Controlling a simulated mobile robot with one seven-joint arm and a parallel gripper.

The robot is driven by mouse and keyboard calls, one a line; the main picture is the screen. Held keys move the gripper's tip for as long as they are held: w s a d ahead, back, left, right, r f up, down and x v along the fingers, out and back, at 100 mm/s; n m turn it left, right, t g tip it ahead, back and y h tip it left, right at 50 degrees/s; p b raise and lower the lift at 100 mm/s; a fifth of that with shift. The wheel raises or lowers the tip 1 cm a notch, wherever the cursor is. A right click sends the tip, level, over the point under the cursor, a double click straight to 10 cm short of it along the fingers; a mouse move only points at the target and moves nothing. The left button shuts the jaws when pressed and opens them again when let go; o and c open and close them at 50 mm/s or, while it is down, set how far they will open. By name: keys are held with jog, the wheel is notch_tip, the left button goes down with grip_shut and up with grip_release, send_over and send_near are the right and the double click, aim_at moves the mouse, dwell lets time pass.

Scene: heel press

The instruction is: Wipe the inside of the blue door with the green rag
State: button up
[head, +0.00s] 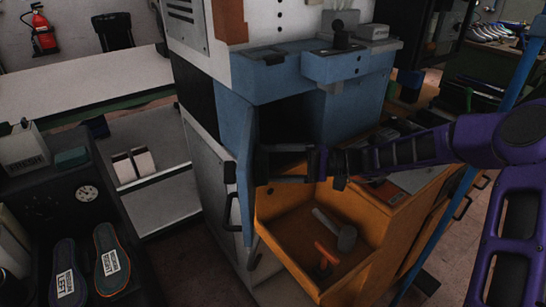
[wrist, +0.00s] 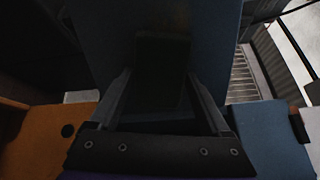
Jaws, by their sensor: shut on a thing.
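The blue door (head: 236,150) stands swung open on the blue machine in the head view, seen nearly edge-on. My gripper (head: 262,163) is to its right, pointing left at its inner face, with the tips at or very close to the panel. In the wrist view the door's dark blue panel (wrist: 105,35) fills the upper middle. My gripper's fingers are shut on a dark flat piece (wrist: 163,75), which looks like the green rag, though its colour is nearly lost in shadow. I cannot tell whether the rag touches the door.
The machine's dark opening (head: 287,120) lies behind the gripper. A dark green folded item (head: 72,157) and insoles (head: 111,262) lie on the left bench.

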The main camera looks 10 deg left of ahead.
jog(key=shift+s+d+r+p, duration=0.1)
jog(key=shift+s+d+p, duration=0.25)
jog(key=shift+s, duration=1.1)
jog(key=shift+s+d+f+p, duration=0.1)
jog(key=shift+s+d+p, duration=0.25)
jog(key=shift+s, duration=1.15)
jog(key=shift+s+d+r+p, duration=0.1)
jog(key=shift+s+d+p, duration=0.2)
jog(key=shift+s, duration=1.15)
jog(key=w+a+b, duration=0.1)
jog(key=w+a, duration=0.2)
jog(key=w, duration=0.8)
jog(key=shift+w+b, duration=0.3)
jog(key=shift+w, duration=0.05)
jog(key=shift+s, duration=0.1)
jog(key=shift+s+d+p, duration=0.45)
jog(key=shift+s+d, duration=0.05)
jog(key=shift+s, duration=1.45)
jog(key=shift+s+d+p, duration=0.4)
jog(key=shift+s+d, duration=0.05)
jog(key=shift+s, duration=1.45)
jog(key=shift+s+d+p, duration=0.45)
jog(key=shift+s+d, duration=0.05)
jog(key=shift+s, duration=1.45)
jog(key=p+v, duration=0.1)
jog(key=v, duration=0.5)
jog(key=shift+d, duration=0.1)
